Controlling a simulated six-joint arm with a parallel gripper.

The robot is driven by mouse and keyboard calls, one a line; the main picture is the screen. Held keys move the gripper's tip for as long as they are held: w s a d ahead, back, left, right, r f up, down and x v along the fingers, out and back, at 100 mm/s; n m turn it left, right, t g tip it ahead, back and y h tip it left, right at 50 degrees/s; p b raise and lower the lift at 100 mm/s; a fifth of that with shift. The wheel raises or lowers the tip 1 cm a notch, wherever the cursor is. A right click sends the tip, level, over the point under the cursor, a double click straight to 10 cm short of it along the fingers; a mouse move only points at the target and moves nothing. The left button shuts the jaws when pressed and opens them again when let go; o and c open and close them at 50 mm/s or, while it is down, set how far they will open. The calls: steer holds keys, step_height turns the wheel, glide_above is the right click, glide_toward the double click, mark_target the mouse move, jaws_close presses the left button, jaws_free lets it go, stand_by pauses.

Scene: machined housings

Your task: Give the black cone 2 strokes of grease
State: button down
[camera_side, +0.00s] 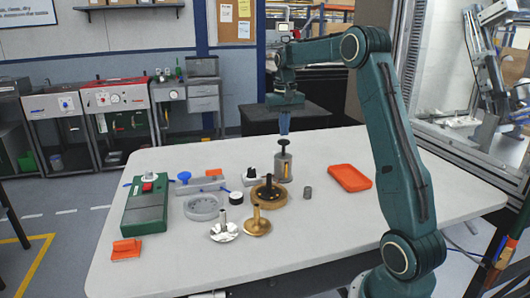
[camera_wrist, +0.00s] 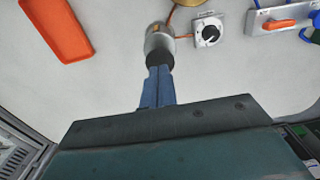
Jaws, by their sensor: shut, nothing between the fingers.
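The black cone (camera_side: 267,186) stands upright, its dark base on a round brass-coloured piece (camera_side: 279,202) near the table's middle. Behind it stands a grey metal pot (camera_side: 284,167) with a dark rod and knob (camera_side: 284,144) on top, perhaps the grease pot and its brush. My gripper (camera_side: 285,132) points down just above that knob, its blue fingers together and empty. In the wrist view the fingertips (camera_wrist: 160,70) overlap the dark knob (camera_wrist: 159,58) of the pot (camera_wrist: 158,39); I cannot tell whether they touch it. No grease is visible on the cone.
A grey dish (camera_side: 201,208), dial box (camera_side: 250,178) and green box (camera_side: 145,208) lie left. An orange tray (camera_side: 350,178) and small grey cylinder (camera_side: 307,192) lie right. The table's front is clear.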

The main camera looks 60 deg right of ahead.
mark_target(283, 141)
steer(key=shift+r, duration=0.1)
steer(key=shift+r, duration=1.9)
steer(key=shift+a, duration=0.1)
steer(key=shift+a+r, duration=0.1)
steer(key=shift+a, duration=0.05)
steer(key=s+a+r+n+t+h, duration=0.15)
steer(key=s+a, duration=0.25)
steer(key=a, duration=0.6)
steer(key=s+a+r+n+t+y, duration=0.1)
steer(key=s+a+r+n, duration=0.25)
steer(key=a, duration=0.65)
steer(key=s+a+f+n+t, duration=0.1)
steer(key=s+a+f+n, duration=0.1)
steer(key=s+a, duration=0.3)
steer(key=s+a+f+n+t, duration=0.2)
steer(key=s+a+f, duration=0.3)
steer(key=s, duration=0.4)
steer(key=shift+a, duration=0.15)
